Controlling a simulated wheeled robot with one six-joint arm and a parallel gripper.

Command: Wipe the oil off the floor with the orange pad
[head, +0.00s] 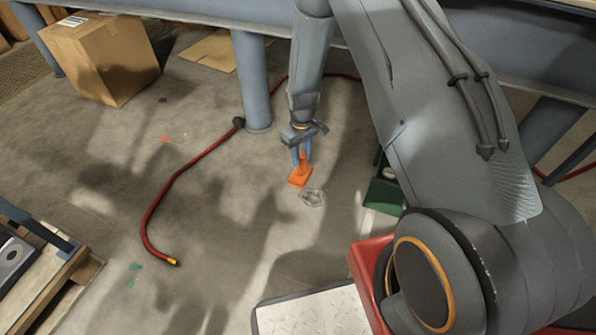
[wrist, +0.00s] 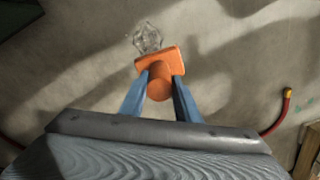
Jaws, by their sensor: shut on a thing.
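The orange pad (head: 299,178) is held at the lower end of my arm, over or on the concrete floor. My gripper (head: 302,154) is shut on the pad's round orange handle, which also shows between the two blue-grey fingers in the wrist view (wrist: 159,86). A clear, shiny oil patch (head: 312,198) lies on the floor just to the right of and below the pad. In the wrist view the oil (wrist: 148,38) is just beyond the pad's upper edge. I cannot tell whether the pad touches the floor.
A red hose (head: 168,190) curves over the floor at left. A blue-grey post (head: 252,85) stands behind it. A cardboard box (head: 103,62) is at upper left. A green object (head: 384,194) sits right of the oil. A pale tread plate (head: 315,312) lies below.

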